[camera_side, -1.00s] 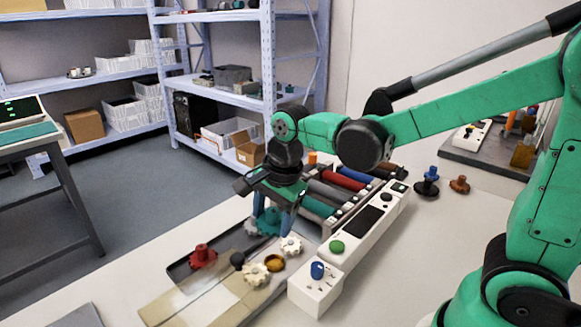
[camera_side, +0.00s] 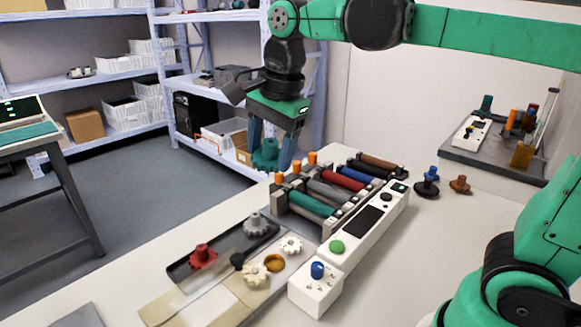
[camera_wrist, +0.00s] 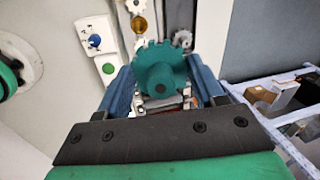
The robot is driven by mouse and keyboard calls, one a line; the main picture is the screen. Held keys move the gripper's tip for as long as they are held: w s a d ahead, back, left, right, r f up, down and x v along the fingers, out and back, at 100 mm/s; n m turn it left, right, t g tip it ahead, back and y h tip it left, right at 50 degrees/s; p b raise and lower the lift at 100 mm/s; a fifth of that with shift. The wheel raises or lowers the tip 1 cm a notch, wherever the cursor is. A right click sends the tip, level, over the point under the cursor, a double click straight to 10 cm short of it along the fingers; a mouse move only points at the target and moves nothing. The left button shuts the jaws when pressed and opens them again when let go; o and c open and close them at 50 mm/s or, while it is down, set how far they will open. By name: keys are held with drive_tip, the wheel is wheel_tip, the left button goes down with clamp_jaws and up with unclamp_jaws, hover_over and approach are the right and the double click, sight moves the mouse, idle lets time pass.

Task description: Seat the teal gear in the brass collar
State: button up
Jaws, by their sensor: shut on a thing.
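The teal gear (camera_side: 265,154) is between the blue fingers of my gripper (camera_side: 270,150), held up in the air above the far left end of the rollers. The wrist view shows the teal gear (camera_wrist: 160,70) with its toothed disc between both fingers. My gripper is shut on it. The brass collar (camera_side: 274,263) is a small gold ring on the tan board, to the front of and below my gripper. It also shows in the wrist view (camera_wrist: 139,24), beyond the gear. Nothing visible sits in the collar.
A dark tray (camera_side: 180,270) holds a red gear (camera_side: 202,256) and a grey gear (camera_side: 256,223). Cream gears (camera_side: 254,274) stand beside the collar. A white control panel (camera_side: 337,262) with knobs and a roller rack (camera_side: 310,203) lie to the right.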

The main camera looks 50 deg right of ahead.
drive_tip(key=shift+w+d+f+n+g+y, duration=0.15)
drive_tip(key=shift+f+g, duration=0.3)
drive_tip(key=shift+f, duration=2.2)
drive_tip(key=shift+a+f+n+g+y, duration=0.1)
drive_tip(key=shift+f+g+y, duration=0.3)
drive_tip(key=shift+f, duration=2.3)
drive_tip(key=shift+w+d+f+n+g+y, duration=0.1)
drive_tip(key=shift+f+g, duration=0.45)
drive_tip(key=shift+f, duration=2.1)
drive_tip(key=shift+f, duration=1.2)
drive_tip(key=shift+f, duration=0.15)
drive_tip(key=shift+f, duration=0.65)
drive_tip(key=o, duration=1.4)
drive_tip(key=shift+o, duration=0.2)
